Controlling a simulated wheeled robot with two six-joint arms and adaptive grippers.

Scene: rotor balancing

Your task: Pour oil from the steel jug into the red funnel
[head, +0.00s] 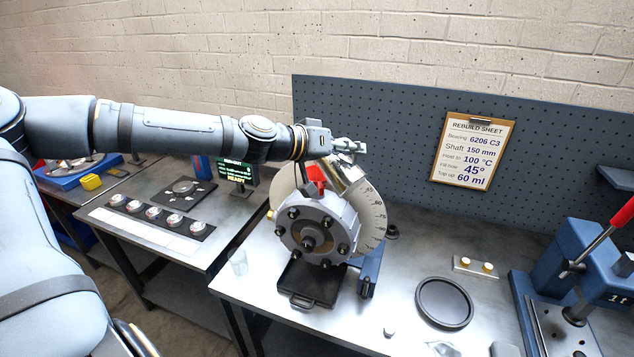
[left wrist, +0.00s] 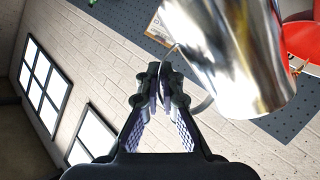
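The steel jug (head: 345,174) is tilted above the grey rotor housing (head: 318,226), beside the red funnel (head: 315,176). My left gripper (head: 352,147) reaches in from the left and is at the top of the jug. In the left wrist view the fingertips (left wrist: 160,88) are closed together on the thin handle of the shiny jug (left wrist: 235,55). The red funnel (left wrist: 303,42) shows at the right edge there, partly hidden by the jug. I cannot see any oil stream or the inside of the jug. My right gripper is not in view.
A graduated dial plate (head: 371,222) stands behind the housing. A black tray (head: 301,284) lies below it. A round black dish (head: 444,302) and a blue press (head: 572,254) are to the right. A pegboard (head: 400,130) closes off the back.

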